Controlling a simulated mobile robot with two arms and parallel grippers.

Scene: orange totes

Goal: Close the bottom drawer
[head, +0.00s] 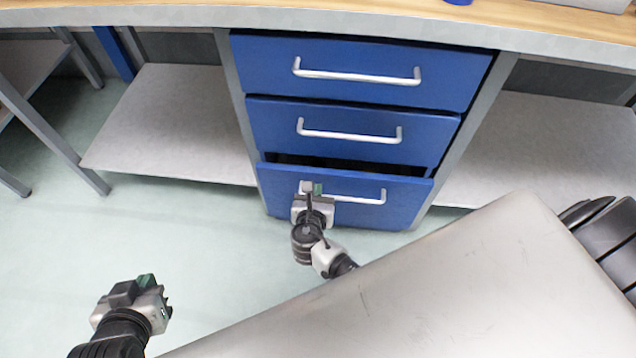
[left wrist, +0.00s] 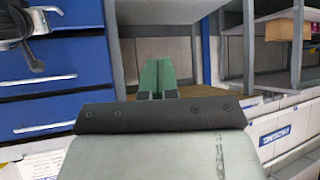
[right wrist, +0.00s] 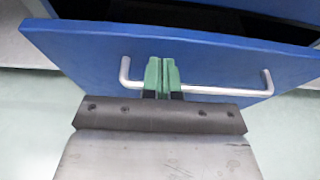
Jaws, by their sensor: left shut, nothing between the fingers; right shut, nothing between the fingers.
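The bottom drawer (head: 345,213) is the lowest of the blue drawers and has a light bar handle (head: 365,199). It stands partly open, with a dark gap above its front edge. In the right wrist view the drawer front (right wrist: 210,62) and handle (right wrist: 222,91) are close. My right gripper (head: 312,188) is shut and empty, its green fingertips (right wrist: 162,64) over the left part of the handle; whether they touch the drawer I cannot tell. My left gripper (head: 150,287) is shut and empty over the floor at the lower left, away from the drawers.
The top drawer (head: 355,70) and middle drawer (head: 350,131) look shut. Low grey shelves flank the drawer unit at left (head: 170,125) and right (head: 550,145). A wooden worktop (head: 540,22) lies above. Open floor (head: 200,240) is in front on the left.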

